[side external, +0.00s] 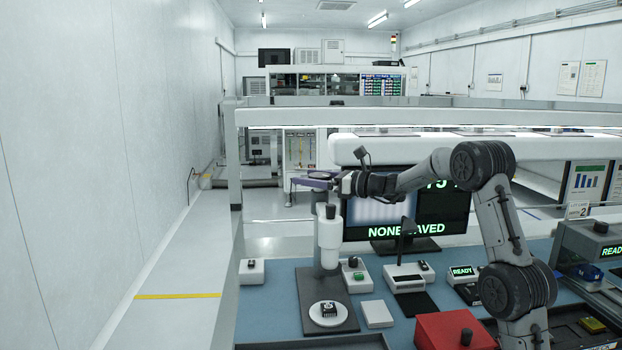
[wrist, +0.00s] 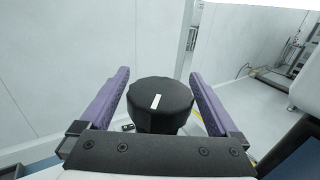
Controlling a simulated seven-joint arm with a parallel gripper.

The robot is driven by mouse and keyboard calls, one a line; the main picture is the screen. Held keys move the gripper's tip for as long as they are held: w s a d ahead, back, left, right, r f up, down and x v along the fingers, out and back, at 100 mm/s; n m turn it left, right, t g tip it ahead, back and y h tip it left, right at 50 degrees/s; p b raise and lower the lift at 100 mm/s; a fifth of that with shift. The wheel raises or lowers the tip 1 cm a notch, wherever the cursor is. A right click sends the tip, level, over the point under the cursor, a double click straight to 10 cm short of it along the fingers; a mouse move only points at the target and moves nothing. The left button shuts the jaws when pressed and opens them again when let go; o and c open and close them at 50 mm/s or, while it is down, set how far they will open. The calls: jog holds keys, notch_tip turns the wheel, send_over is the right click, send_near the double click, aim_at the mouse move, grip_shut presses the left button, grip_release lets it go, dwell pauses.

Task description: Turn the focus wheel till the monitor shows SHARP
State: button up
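The focus wheel (wrist: 160,104) is a black, ridged knob with a white mark on top, near the middle of the wrist view. My gripper (wrist: 158,78) is open, with one purple finger on each side of the wheel and what looks like a narrow gap at each side. In the side view my gripper (side external: 312,180) is level, just above the white microscope (side external: 328,242). The wheel is hard to make out there. The monitor (side external: 455,207) shows a blurred pale picture and green text reading NONE SAVED; my arm covers part of its screen.
A white round stage (side external: 341,316) with a dark chip stands below the microscope. A pale wall is at the left.

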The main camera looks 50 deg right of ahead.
jog(key=c, duration=1.2)
jog(key=shift+d+m+h, duration=0.15)
jog(key=shift+m+h, duration=0.55)
jog(key=shift+h, duration=0.4)
jog(key=shift+d+m+h, duration=0.1)
jog(key=shift+m+h, duration=0.6)
jog(key=shift+h, duration=0.4)
jog(key=shift+d+m+h, duration=0.2)
jog(key=shift+m+h, duration=0.45)
jog(key=shift+h, duration=0.35)
jog(key=shift+d+m+h, duration=0.15)
jog(key=shift+m+h, duration=0.5)
jog(key=shift+h, duration=0.35)
jog(key=shift+f+h, duration=0.1)
jog(key=shift+h, duration=0.2)
jog(key=o, duration=1.3)
jog(key=shift+o, duration=0.2)
jog(key=shift+s, duration=0.1)
